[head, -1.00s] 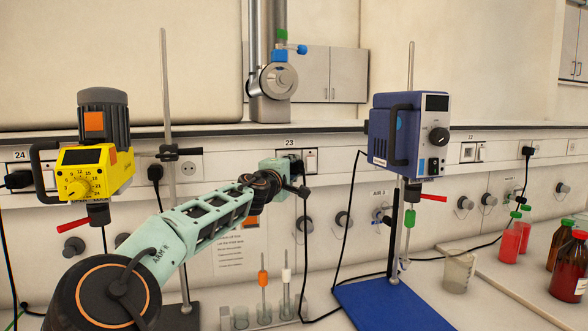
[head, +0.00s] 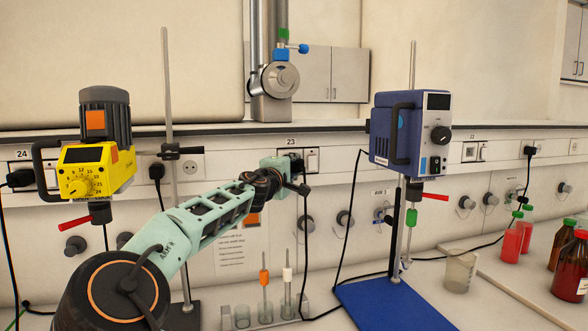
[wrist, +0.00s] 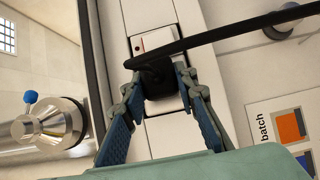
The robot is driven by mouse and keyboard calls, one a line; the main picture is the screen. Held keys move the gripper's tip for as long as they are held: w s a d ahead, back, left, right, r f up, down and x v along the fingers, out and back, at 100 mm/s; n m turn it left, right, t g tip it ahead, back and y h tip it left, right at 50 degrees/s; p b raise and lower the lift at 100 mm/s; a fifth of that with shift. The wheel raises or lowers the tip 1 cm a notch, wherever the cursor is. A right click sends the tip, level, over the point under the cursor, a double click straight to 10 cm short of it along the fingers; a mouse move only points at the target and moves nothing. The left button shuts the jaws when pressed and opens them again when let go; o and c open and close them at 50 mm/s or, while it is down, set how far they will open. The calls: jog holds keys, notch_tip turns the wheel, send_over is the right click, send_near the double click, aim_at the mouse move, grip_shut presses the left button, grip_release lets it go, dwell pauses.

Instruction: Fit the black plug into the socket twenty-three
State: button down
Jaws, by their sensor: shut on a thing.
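The black plug (wrist: 156,78) is between the two fingers of my gripper (wrist: 160,88), with its black cable running off to the upper right in the wrist view. The plug is up against or just in front of the white socket plate (wrist: 142,42); the plug hides the contact, so I cannot tell how deep it sits. In the head view my gripper (head: 297,170) reaches the wall strip under the label 23 (head: 291,142), at socket twenty-three. The socket's face is hidden behind the gripper and plug. A white switch plate (head: 313,160) shows beside it.
A yellow stirrer (head: 95,172) stands left and a blue stirrer (head: 405,135) on a stand right of my arm. A rack with glass tubes (head: 262,312) stands below. A metal fitting with a blue knob (wrist: 45,125) shows left in the wrist view.

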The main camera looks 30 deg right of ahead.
jog(key=shift+w+d+p, duration=0.3)
jog(key=shift+w+p, duration=0.05)
jog(key=shift+w, duration=0.55)
jog(key=shift+w+b, duration=0.1)
jog(key=shift+b, duration=0.25)
dwell(0.7)
jog(key=c, duration=1.5)
grip_release()
jog(key=shift+o, duration=0.2)
jog(key=shift+a, duration=0.1)
jog(key=v, duration=1.2)
